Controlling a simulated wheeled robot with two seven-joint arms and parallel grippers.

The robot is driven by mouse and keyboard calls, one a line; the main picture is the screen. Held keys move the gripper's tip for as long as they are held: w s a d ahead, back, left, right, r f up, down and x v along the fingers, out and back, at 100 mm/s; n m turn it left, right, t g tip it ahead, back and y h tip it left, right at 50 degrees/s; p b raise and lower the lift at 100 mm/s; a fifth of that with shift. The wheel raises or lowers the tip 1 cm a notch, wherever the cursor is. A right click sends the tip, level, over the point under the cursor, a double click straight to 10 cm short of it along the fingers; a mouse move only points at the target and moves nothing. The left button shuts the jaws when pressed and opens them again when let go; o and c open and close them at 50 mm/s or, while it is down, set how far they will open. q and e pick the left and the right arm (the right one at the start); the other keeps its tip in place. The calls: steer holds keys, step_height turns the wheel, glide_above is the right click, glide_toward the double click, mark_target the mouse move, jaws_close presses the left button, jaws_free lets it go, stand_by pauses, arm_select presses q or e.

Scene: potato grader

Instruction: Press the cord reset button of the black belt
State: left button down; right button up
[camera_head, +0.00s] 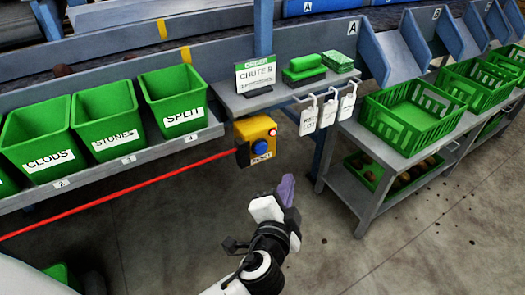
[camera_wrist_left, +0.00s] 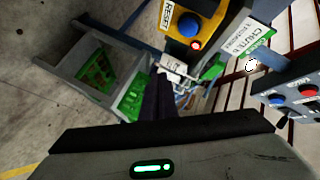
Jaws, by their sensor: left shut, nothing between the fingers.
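A yellow box (camera_head: 244,131) hangs under the grey ledge, with a round blue button (camera_head: 261,147), a white label below it and a small red part (camera_head: 272,132) at its upper right. In the left wrist view, the yellow box (camera_wrist_left: 210,8) shows a RESET label beside the blue button (camera_wrist_left: 189,24) and a red part (camera_wrist_left: 196,45). A taut red cord (camera_head: 130,190) runs from its left side. My left gripper (camera_head: 287,188) is shut and empty, below and right of the box, apart from the button. In the wrist view its dark fingers (camera_wrist_left: 158,92) point below-left of the button. My right gripper is out of view.
Green bins (camera_head: 105,118) line the shelf at left. A CHUTE sign (camera_head: 256,74), green brushes and hanging white tags (camera_head: 328,112) are near the box. A grey table (camera_head: 376,152) with green crates stands at right. Floor in front is open. The wrist view shows another button panel (camera_wrist_left: 302,88).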

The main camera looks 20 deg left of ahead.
mark_target(267, 150)
arm_select(q)
steer(key=shift+a, duration=0.1)
steer(key=w+a, duration=0.5)
steer(key=a, duration=0.2)
steer(key=shift+w+p, duration=0.2)
steer(key=shift+p, duration=0.25)
stand_by(0.8)
steer(key=shift+w, duration=0.1)
stand_by(1.1)
steer(key=shift+w+a, duration=0.15)
steer(key=shift+a, duration=0.1)
steer(key=shift+w+a, duration=0.35)
steer(key=shift+a, duration=0.1)
stand_by(1.0)
steer(key=shift+s+d, duration=0.6)
steer(key=shift+d, duration=0.1)
